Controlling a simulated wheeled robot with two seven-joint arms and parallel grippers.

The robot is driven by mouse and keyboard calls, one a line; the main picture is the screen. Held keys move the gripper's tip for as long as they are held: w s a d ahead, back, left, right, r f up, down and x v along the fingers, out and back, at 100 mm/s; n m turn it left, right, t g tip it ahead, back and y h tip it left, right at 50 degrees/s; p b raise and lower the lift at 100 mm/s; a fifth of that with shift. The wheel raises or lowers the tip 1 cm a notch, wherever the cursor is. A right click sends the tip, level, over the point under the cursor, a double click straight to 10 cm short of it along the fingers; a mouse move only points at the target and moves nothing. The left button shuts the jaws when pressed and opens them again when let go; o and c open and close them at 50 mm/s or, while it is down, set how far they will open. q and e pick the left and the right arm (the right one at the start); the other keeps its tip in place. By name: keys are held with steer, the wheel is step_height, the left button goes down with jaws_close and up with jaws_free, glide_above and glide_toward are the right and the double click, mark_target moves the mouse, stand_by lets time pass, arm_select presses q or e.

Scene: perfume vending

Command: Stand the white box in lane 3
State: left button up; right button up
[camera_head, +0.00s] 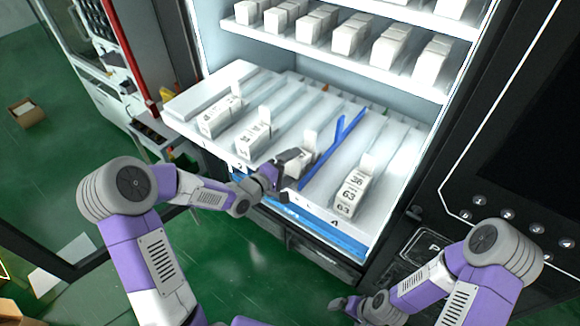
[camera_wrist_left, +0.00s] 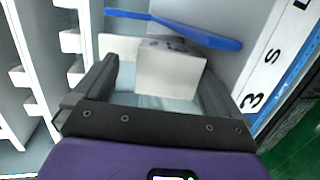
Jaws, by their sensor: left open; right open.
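The white box (camera_wrist_left: 171,70) sits between the open fingers of my left gripper (camera_wrist_left: 158,88) in the left wrist view, with small gaps at the sides. In the head view my left gripper (camera_head: 283,174) is over the front of lane 3, left of the blue divider (camera_head: 333,142), and partly hides the box there. A number 3 label (camera_wrist_left: 252,100) is on the tray's front edge. I cannot tell whether the box stands fully on the lane floor. My right gripper (camera_head: 350,305) is open and empty, low in front of the machine.
The pulled-out tray (camera_head: 405,150) has boxes in other lanes, including a numbered row (camera_head: 352,192) right of the blue divider. Shelves with white boxes (camera_head: 350,36) are above. A dark panel with buttons (camera_head: 500,190) stands at right.

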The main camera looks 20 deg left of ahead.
arm_select(q)
steer(key=r+v, duration=0.1)
steer(key=v, duration=1.1)
steer(key=s+d+f+m+g+y, duration=0.1)
steer(key=s+d+f+m+g, duration=0.15)
steer(key=f, duration=0.65)
steer(key=s+d+f+m+g+y, duration=0.1)
steer(key=d+f+g, duration=0.25)
steer(key=f, duration=0.55)
steer(key=s+d+f+m+g, duration=0.3)
steer(key=s+f, duration=0.3)
steer(key=s, duration=0.1)
steer(key=s+d+f+m+g+y, duration=0.1)
steer(key=s+d+f+m+g, duration=0.2)
steer(key=s+f, duration=0.3)
steer(key=shift+s+g, duration=0.6)
steer(key=shift+s, duration=0.4)
steer(key=shift+f+m, duration=0.2)
steer(key=shift+m, duration=0.05)
step_height(320, 180, down, 14)
steer(key=b, duration=1.3)
steer(key=shift+r, duration=0.2)
